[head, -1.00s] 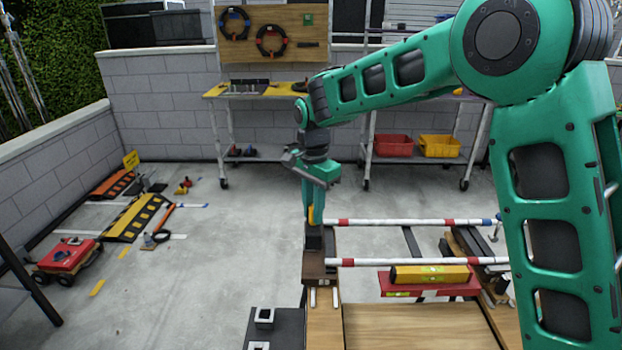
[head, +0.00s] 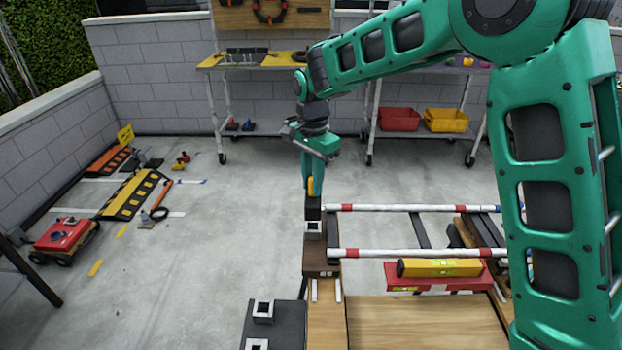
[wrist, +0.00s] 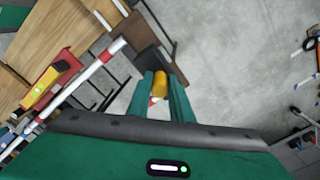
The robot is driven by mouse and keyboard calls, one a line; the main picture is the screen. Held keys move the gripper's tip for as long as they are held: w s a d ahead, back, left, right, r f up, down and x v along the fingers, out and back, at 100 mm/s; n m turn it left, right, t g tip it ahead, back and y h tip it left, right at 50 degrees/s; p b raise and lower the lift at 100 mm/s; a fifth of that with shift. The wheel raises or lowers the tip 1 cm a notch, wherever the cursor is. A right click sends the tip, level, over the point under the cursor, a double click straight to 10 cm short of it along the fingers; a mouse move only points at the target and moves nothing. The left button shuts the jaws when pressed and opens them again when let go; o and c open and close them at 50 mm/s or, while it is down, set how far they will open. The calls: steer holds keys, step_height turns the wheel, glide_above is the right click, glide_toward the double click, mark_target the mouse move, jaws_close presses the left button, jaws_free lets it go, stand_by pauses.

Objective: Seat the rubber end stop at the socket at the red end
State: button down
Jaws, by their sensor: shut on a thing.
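My gripper (head: 312,188) is shut on a yellow grip piece, with a dark block below it that appears to be the rubber end stop (head: 313,208). In the wrist view, the yellow piece (wrist: 160,84) sits between the two fingers and the dark block (wrist: 149,61) shows beyond it. The end stop is upright, just above a pale square-rimmed socket (head: 314,227) near the red-banded left ends of the white bars. A small gap or light contact between them cannot be told. The inside of the socket is hidden.
Two white bars (head: 400,253) with red bands run to the right. A yellow spirit level (head: 440,268) lies on a red piece beside a wooden board (head: 425,320). Square holders (head: 263,310) stand on a dark plate at front left. Open floor lies to the left.

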mark_target(313, 199)
steer(key=shift+f, duration=3)
steer(key=c, duration=1.5)
jaws_free()
step_height(313, 199, up, 11)
steer(key=shift+d+f, duration=0.1)
steer(key=shift+f, duration=0.1)
